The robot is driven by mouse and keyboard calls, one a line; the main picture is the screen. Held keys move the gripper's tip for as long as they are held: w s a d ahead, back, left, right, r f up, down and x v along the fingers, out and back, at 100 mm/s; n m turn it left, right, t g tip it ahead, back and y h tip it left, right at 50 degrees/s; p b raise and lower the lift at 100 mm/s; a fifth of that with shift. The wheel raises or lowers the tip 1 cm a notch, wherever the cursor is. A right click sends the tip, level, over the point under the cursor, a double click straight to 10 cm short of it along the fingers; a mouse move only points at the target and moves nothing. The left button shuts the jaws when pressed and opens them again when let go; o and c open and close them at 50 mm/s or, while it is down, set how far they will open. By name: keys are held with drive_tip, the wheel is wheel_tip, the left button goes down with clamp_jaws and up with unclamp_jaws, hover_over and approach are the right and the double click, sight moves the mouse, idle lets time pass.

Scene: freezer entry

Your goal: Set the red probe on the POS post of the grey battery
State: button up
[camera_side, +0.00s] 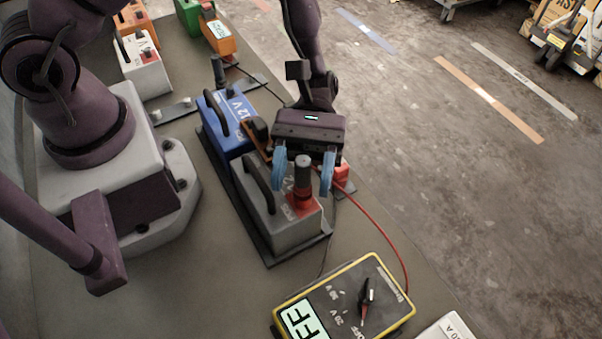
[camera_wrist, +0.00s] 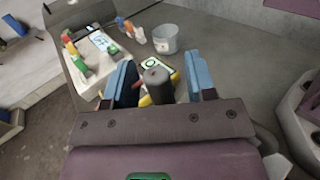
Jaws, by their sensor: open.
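The grey battery (camera_side: 285,238) stands on the dark tray below my gripper, with a black handle and a red patch at its near right corner. The red probe (camera_side: 302,197), with a dark grip and red collar, stands roughly upright over that red patch. Its tip and the POS post are hidden, so I cannot tell how it is seated. My gripper (camera_side: 303,184) is open, its blue fingers on either side of the probe with visible gaps. In the wrist view, the dark probe top (camera_wrist: 157,80) shows between the open fingers.
A blue 12 V battery (camera_side: 228,118) stands behind the grey one. A yellow-edged meter (camera_side: 345,300) reading OFF lies in front, with a red lead (camera_side: 385,235) running toward the battery. A red block (camera_side: 342,173) is right of my gripper. A white battery (camera_side: 143,65) stands farther back.

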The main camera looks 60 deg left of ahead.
drive_tip(key=v, duration=1.2)
drive_tip(key=shift+a, duration=0.15)
drive_tip(key=s+a+r+m+t+y, duration=0.5)
drive_tip(key=r+t+y, duration=0.2)
drive_tip(key=r, duration=0.3)
drive_tip(key=s+a+r+m+t+y, duration=0.5)
drive_tip(key=a+r+t+y, duration=0.1)
drive_tip(key=r+t, duration=0.4)
drive_tip(key=shift+s+a+r+y, duration=0.2)
drive_tip(key=shift+s+a+y, duration=0.15)
drive_tip(key=shift+y, duration=0.15)
